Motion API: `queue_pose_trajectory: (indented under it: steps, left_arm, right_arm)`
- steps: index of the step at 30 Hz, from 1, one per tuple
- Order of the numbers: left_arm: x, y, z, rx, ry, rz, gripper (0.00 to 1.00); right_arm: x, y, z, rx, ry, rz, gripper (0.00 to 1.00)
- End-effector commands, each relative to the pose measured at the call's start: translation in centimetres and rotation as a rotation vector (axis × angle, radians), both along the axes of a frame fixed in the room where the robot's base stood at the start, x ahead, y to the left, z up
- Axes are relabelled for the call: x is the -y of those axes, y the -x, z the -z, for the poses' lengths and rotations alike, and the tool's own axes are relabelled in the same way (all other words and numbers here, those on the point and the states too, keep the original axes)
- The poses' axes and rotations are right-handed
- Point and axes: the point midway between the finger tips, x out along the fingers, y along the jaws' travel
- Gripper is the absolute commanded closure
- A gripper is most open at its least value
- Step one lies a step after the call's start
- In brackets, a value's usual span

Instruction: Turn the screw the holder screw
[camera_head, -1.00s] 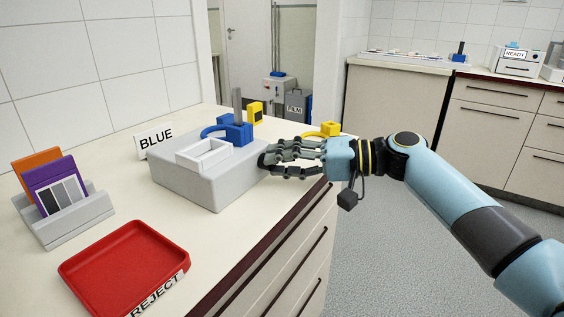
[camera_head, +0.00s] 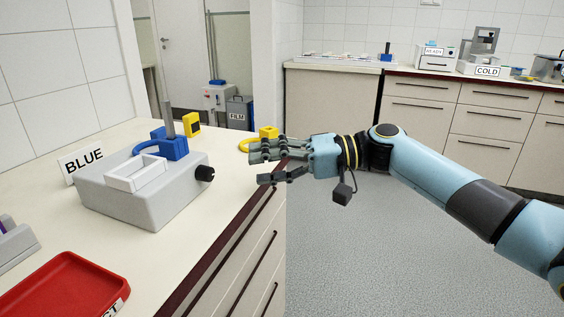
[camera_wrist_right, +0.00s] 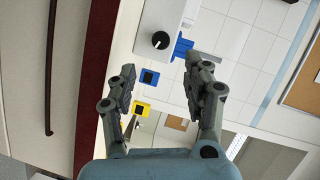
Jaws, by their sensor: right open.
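The screw (camera_head: 205,173) is a black knob on the right side of a grey box (camera_head: 150,208). A blue holder (camera_head: 174,147) with an upright grey rod (camera_head: 168,120) is at the back of the box. My right gripper (camera_head: 262,166) is open and empty, right of the knob with a clear gap between them. In the right wrist view the knob (camera_wrist_right: 160,40) shows beyond and between the spread fingertips (camera_wrist_right: 160,66), with a white pointer mark on its face. My left gripper is not in view.
A white frame (camera_head: 119,180) is on top of the box, with a BLUE sign (camera_head: 84,163) behind it. A red tray (camera_head: 72,262) lies at front left. A yellow block (camera_head: 191,122) and a yellow ring piece (camera_head: 267,133) are behind. The counter edge runs below the gripper.

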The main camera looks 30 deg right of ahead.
Motion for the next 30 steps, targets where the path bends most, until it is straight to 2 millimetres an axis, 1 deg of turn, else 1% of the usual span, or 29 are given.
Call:
queue_pose_trajectory:
  steps: [1,3,6,9,30]
  left_arm:
    - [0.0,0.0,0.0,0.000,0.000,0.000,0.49]
    - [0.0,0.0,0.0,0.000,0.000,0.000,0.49]
    - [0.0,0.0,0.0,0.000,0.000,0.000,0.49]
    - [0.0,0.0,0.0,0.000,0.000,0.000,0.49]
    - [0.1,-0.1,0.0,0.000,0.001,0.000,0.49]
  right_arm:
    - [0.9,0.5,-0.1,-0.001,0.005,0.000,0.50]
    - [1.8,1.0,-0.2,0.000,0.004,0.001,0.50]
    - [2.7,1.5,-0.5,0.000,0.001,0.000,0.50]
    - [3.0,1.7,-0.6,0.000,0.001,0.000,0.50]
    - [3.1,1.7,-0.6,0.002,-0.001,0.001,0.50]
